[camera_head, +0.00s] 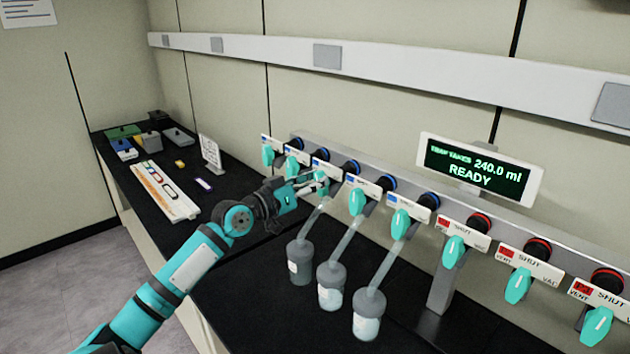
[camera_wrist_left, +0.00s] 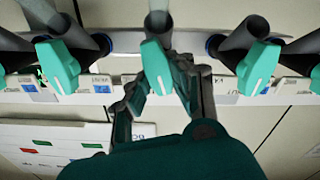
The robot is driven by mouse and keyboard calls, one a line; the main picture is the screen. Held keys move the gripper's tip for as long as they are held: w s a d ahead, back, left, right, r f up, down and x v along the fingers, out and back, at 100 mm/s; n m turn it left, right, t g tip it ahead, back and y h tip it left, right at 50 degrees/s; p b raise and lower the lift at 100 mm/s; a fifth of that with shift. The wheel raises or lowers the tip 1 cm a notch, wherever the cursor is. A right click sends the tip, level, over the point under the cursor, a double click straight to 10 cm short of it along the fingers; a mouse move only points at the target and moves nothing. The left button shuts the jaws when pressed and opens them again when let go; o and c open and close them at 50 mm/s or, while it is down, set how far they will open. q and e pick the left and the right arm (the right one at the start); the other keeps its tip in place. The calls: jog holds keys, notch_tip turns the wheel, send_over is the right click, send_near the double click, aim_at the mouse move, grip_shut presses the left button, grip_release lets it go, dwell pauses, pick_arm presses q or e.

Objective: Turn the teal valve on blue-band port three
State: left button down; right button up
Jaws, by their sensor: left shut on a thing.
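A row of ports with teal valves runs along a grey manifold (camera_head: 447,200). The blue-banded ports are on the left part of the row. My left gripper (camera_head: 318,183) is at the third blue-band port from the left and largely hides its valve. In the wrist view, which looks upside down, the teal valve (camera_wrist_left: 157,66) sits between the two fingers of my left gripper (camera_wrist_left: 160,78), shut on it. Neighbouring teal valves (camera_wrist_left: 57,66) and (camera_wrist_left: 258,67) show either side, clear of the fingers. My right gripper is not in view.
Red-band ports (camera_head: 480,222) continue right. Trays and small items lie on the black bench (camera_head: 225,200) at left.

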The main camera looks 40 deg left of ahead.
pick_arm(q)
jog(key=n+p, duration=0.1)
jog(key=n, duration=0.3)
jog(key=shift+a+n+p, duration=0.15)
jog(key=shift+n+p, duration=0.15)
jog(key=shift+f+n+p, duration=0.15)
jog(key=shift+n+p, duration=0.6)
jog(key=shift+n, duration=1.15)
jog(key=c, duration=1.2)
grip_release()
jog(key=shift+a, duration=0.1)
jog(key=s+a, duration=0.1)
jog(key=s, duration=1.1)
jog(key=shift+f, duration=0.1)
